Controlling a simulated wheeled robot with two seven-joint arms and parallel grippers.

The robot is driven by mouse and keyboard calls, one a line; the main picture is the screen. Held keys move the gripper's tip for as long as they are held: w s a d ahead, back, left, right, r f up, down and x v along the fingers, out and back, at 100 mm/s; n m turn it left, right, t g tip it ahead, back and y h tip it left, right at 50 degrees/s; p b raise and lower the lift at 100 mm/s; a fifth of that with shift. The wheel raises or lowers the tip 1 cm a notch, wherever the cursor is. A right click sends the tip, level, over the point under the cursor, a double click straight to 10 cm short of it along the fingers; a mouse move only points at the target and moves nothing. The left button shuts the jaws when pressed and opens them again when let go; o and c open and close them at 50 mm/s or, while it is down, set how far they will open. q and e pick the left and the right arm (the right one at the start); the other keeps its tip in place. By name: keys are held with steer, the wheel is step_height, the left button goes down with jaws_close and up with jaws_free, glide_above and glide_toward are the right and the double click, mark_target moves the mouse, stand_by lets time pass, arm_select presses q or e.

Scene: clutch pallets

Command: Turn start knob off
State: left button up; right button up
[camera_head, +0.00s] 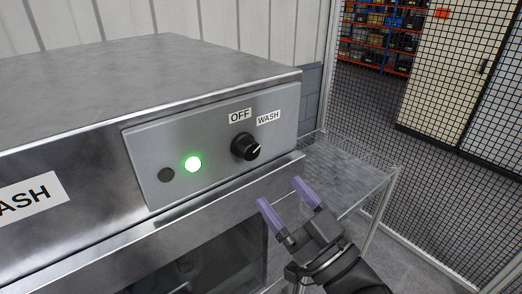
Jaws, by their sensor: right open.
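The start knob (246,147) is a black round dial on the grey control panel (215,120) of a steel washing machine. A white OFF label (240,115) sits above it and a WASH label (268,117) to its upper right. The knob's pale pointer mark appears to lie on its right side, roughly toward WASH. A green light (193,163) glows left of the knob. My right gripper (283,199) has purple fingers spread apart and empty. It is below and right of the knob, apart from it. My left gripper is not in view.
The steel machine (150,75) fills the left side, with a dark window below the panel. A metal side table (342,172) stands at its right. A black mesh fence (440,130) closes off the right side. The space directly in front of the knob is clear.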

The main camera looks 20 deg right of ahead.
mark_target(253, 156)
steer(key=p+x, duration=0.1)
steer(key=x, duration=0.2)
steer(key=p+x, duration=0.1)
steer(key=x, duration=0.2)
steer(key=shift+w+a+r, duration=0.1)
steer(key=shift+w+r, duration=0.2)
steer(key=shift+r, duration=0.1)
steer(key=shift+w+a, duration=0.15)
steer(key=shift+w, duration=0.35)
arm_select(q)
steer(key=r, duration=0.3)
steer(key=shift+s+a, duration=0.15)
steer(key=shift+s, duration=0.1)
arm_select(e)
jaws_close()
